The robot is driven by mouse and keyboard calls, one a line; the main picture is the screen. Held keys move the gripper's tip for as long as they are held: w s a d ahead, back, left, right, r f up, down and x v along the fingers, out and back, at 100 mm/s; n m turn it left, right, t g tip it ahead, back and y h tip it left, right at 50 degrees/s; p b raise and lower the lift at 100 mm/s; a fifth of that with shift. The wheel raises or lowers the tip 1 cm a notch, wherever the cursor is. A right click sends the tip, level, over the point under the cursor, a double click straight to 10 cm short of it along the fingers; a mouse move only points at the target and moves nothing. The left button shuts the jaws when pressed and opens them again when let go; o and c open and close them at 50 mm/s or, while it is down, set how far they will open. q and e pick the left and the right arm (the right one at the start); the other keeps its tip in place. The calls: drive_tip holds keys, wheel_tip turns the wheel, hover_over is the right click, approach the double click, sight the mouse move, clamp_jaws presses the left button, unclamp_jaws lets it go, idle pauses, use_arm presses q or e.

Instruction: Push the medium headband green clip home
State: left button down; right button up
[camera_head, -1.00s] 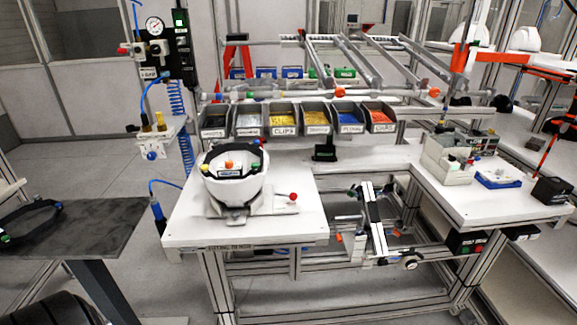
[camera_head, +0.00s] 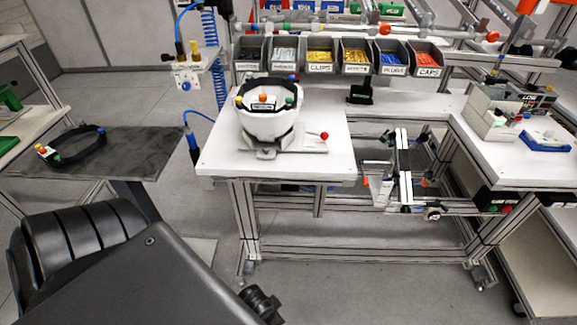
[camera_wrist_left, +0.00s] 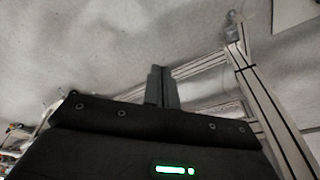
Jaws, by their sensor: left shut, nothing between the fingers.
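A white helmet shell (camera_head: 267,127) sits in a holder on the white workbench. A dark band with orange (camera_head: 263,98), green (camera_head: 289,102) and blue clips shows at its opening. A second black headband (camera_head: 82,154) lies on the dark side table, with a green clip (camera_head: 55,157) beside yellow and red ones at its left end. I cannot tell which headband is the medium one, or how far either green clip is seated. In the left wrist view my left gripper (camera_wrist_left: 162,88) is shut and empty, above the floor. My right gripper is not in view.
My black arm fills the lower left of the head view, in front of the side table (camera_head: 150,150). Labelled bins (camera_head: 320,57) line the back of the workbench (camera_head: 225,155). A red-knobbed lever (camera_head: 324,136) stands right of the shell. Bare floor lies in front.

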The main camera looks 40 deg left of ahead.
use_arm(q)
drive_tip(key=w+r+t, duration=0.1)
drive_tip(key=w+r, duration=0.1)
drive_tip(key=r, duration=0.5)
drive_tip(key=w+r+t, duration=0.1)
drive_tip(key=w+r, duration=0.2)
drive_tip(key=r, duration=0.4)
drive_tip(key=n+t+y, duration=1)
drive_tip(key=t+y, duration=0.2)
drive_tip(key=y, duration=0.2)
approach(289, 100)
wheel_tip(289, 100, up, 5)
drive_tip(key=s, duration=0.2)
drive_tip(key=shift+w+d+f+m+t+h, duration=0.2)
drive_tip(key=shift+d+m+t+h, duration=0.05)
drive_tip(key=shift+m+t+h, duration=0.05)
drive_tip(key=p+x, duration=0.4)
drive_tip(key=x, duration=0.6)
drive_tip(key=shift+f+p, duration=0.55)
drive_tip(key=shift+f, duration=1.5)
